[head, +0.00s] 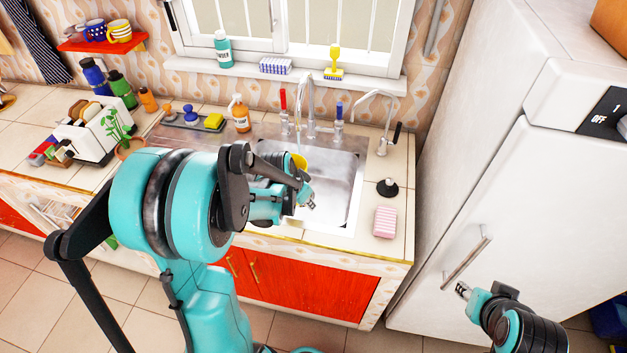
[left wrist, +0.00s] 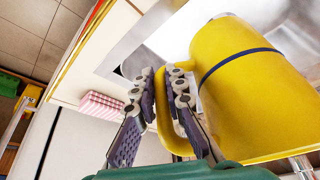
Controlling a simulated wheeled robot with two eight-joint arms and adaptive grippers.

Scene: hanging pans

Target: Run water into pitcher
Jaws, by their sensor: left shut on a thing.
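A yellow pitcher with a dark blue band shows large in the left wrist view (left wrist: 240,90). In the head view only a bit of the yellow pitcher (head: 300,161) shows over the sink, the rest hidden behind my left arm. My left gripper (left wrist: 166,74) is shut on the pitcher's handle; it shows in the head view (head: 308,201) over the sink's front left part. The steel sink (head: 345,190) has a tall curved faucet (head: 310,100) behind it, with a red-topped tap (head: 284,108) and a blue-topped tap (head: 338,116). My right gripper (head: 463,291) is near the fridge handle; its jaw state is unclear.
A small second spout (head: 380,125) stands at the sink's right rear. A black stopper (head: 387,188) and a pink sponge (head: 384,222) lie on the right counter. A soap bottle (head: 240,115) stands at the left rear. The fridge (head: 500,200) bounds the right.

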